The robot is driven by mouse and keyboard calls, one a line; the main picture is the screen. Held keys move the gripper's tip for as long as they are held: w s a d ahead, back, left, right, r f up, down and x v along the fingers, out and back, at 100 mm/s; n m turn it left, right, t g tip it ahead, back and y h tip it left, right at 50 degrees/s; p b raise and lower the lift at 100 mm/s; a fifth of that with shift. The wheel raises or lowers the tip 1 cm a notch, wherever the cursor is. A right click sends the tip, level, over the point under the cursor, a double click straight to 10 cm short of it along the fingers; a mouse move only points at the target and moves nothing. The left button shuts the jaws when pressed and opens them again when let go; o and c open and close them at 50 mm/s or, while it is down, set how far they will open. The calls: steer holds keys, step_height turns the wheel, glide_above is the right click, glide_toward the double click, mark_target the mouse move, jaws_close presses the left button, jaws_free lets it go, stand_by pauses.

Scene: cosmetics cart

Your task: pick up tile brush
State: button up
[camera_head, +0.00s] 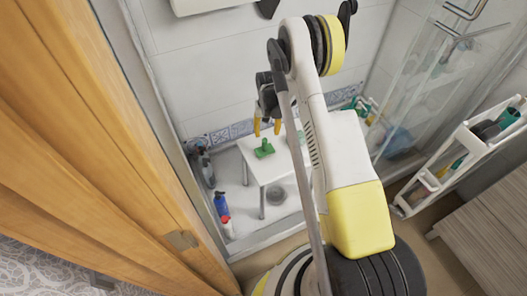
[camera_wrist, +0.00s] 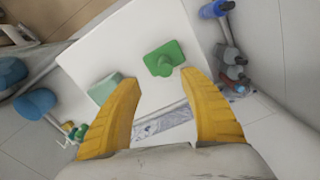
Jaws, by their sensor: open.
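A green brush-like tool with a raised handle, seemingly the tile brush (camera_head: 264,149), lies on a small white stool (camera_head: 262,169) in the shower area. In the wrist view the green tile brush (camera_wrist: 165,57) lies on the white stool top (camera_wrist: 115,48), just beyond the fingertips and between their lines. My gripper (camera_head: 267,128) has its yellow fingers spread and empty above the stool. It also shows open in the wrist view (camera_wrist: 158,78). Nothing is between the fingers. The brush's underside is hidden.
A pale green block (camera_wrist: 104,88) lies on the stool beside the left finger. Blue and red bottles (camera_head: 222,206) stand on the floor left of the stool. A glass door (camera_head: 420,75) and a white cart (camera_head: 450,165) stand at the right. A wooden door (camera_head: 100,140) fills the left.

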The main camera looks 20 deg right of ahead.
mark_target(265, 140)
steer(key=f+b, duration=0.1)
steer(key=f, duration=0.1)
steer(key=f+b, duration=0.1)
steer(key=f, duration=0.1)
steer(key=a+f+b, duration=0.1)
steer(key=f, duration=0.1)
steer(key=shift+f, duration=0.35)
steer(key=shift+r, duration=0.1)
steer(key=shift+c, duration=0.5)
jaws_close()
